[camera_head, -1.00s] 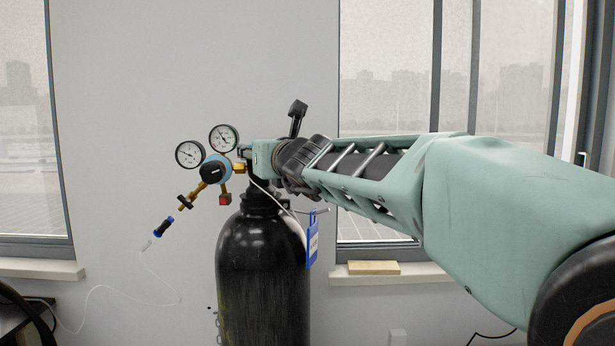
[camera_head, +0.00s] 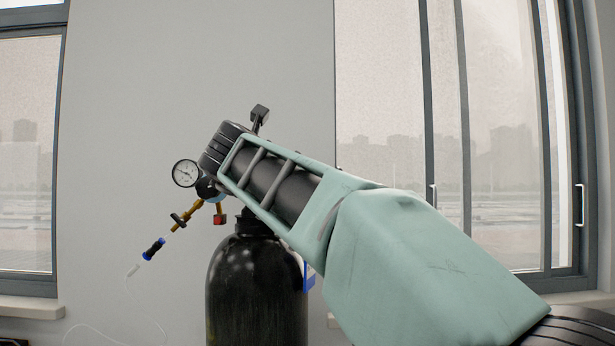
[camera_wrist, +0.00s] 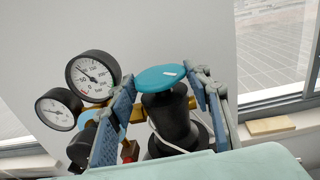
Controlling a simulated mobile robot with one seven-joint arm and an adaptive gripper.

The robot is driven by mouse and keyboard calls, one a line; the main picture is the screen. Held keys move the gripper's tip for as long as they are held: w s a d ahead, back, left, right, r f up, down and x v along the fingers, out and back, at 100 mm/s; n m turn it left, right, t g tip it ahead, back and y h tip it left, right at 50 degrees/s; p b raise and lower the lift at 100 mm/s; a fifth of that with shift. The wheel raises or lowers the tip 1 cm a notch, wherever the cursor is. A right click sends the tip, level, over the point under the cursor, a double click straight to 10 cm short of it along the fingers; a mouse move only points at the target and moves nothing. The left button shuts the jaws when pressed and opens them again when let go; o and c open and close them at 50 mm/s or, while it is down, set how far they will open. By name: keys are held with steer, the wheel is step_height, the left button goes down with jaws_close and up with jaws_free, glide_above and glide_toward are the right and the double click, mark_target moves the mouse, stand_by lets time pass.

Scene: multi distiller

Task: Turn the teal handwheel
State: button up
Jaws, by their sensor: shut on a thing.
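The teal handwheel (camera_wrist: 162,76) sits on top of the black cylinder's neck and valve in the wrist view, seen from slightly above with a small white mark on it. My gripper (camera_wrist: 163,92) has its blue-grey fingers on either side of the handwheel, shut on it. In the head view my wrist hides the handwheel and the fingers. The black gas cylinder (camera_head: 256,295) stands upright below my arm.
A brass regulator with two round gauges is left of the handwheel in the wrist view; the larger gauge (camera_wrist: 93,76) is close to the left finger. One gauge (camera_head: 186,173) shows in the head view. A blue tag (camera_head: 309,277) hangs beside the cylinder. Windows flank the wall.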

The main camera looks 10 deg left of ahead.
steer(key=shift+a+f+m+h+p, duration=0.1)
steer(key=shift+a+m+h+p, duration=0.1)
steer(key=shift+m+h+p, duration=0.55)
steer(key=shift+a+f+m+h+p, duration=0.1)
steer(key=shift+a+m+h+p, duration=0.2)
steer(key=shift+h, duration=0.85)
steer(key=shift+d+m+h+p, duration=0.1)
steer(key=shift+m+h+p, duration=0.3)
steer(key=shift+m+p, duration=0.1)
steer(key=shift+d+f+m+h, duration=0.15)
steer(key=shift+m+h, duration=0.1)
steer(key=shift+h, duration=0.25)
steer(key=o, duration=0.8)
steer(key=shift+o, duration=1)
steer(key=shift+s+t, duration=0.1)
steer(key=shift+t, duration=0.2)
steer(key=shift+r, duration=0.2)
steer(key=s, duration=0.8)
